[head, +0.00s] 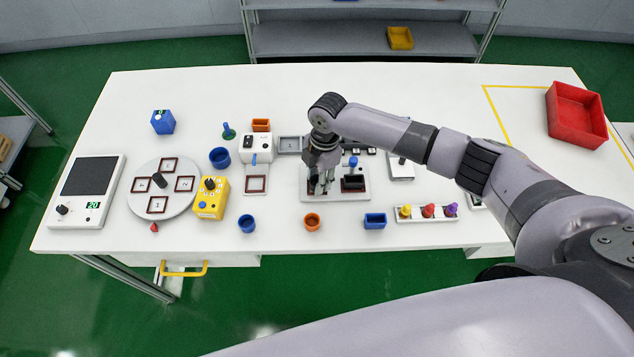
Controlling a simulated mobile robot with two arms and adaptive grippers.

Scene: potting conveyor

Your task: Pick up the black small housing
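My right gripper (321,188) points down over a pale fixture plate (337,198) in the middle of the table. Its fingers are small here, and I cannot tell whether they are open or shut on something. A dark shape shows at the fingers, partly hidden by them; I cannot tell if it is a housing. A black box-like housing (353,183) sits in the right-hand place of the plate, to the right of the gripper and apart from it. My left gripper is not in view.
A blue cup (247,223), an orange cup (312,222) and a blue box (375,221) stand along the front. A round turntable (160,201) and a yellow control box (211,200) are left. A red bin (573,118) is far right. The table's back left is mostly clear.

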